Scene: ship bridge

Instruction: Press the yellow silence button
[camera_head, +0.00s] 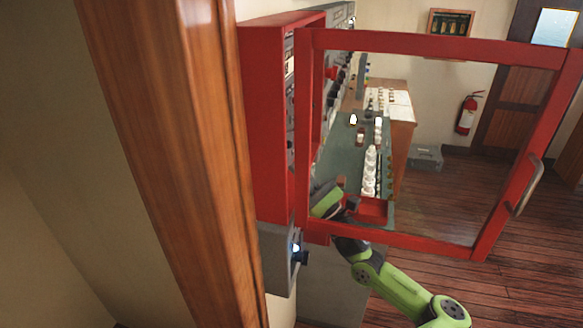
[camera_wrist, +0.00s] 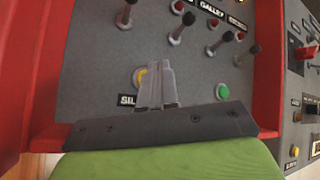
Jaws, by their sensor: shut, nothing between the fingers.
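The yellow silence button (camera_wrist: 139,77) is on the grey panel (camera_wrist: 88,62) in the wrist view, partly hidden behind the fingers of my gripper (camera_wrist: 157,66). A label below it is partly covered and its visible letters begin "SIL". My gripper is shut and empty, its tips overlapping the button's right side in the picture. I cannot tell whether they touch it. In the head view, my green arm reaches behind the open red-framed door (camera_head: 400,243) of the red cabinet (camera_head: 262,120). The gripper's fingertips and the button are hidden there.
Several toggle levers (camera_wrist: 176,33) and a green button (camera_wrist: 222,91) are near my gripper. The cabinet's red side walls (camera_wrist: 268,65) flank the panel. A wooden post (camera_head: 165,130) stands left in the head view, and a console (camera_head: 345,150) lies behind the door.

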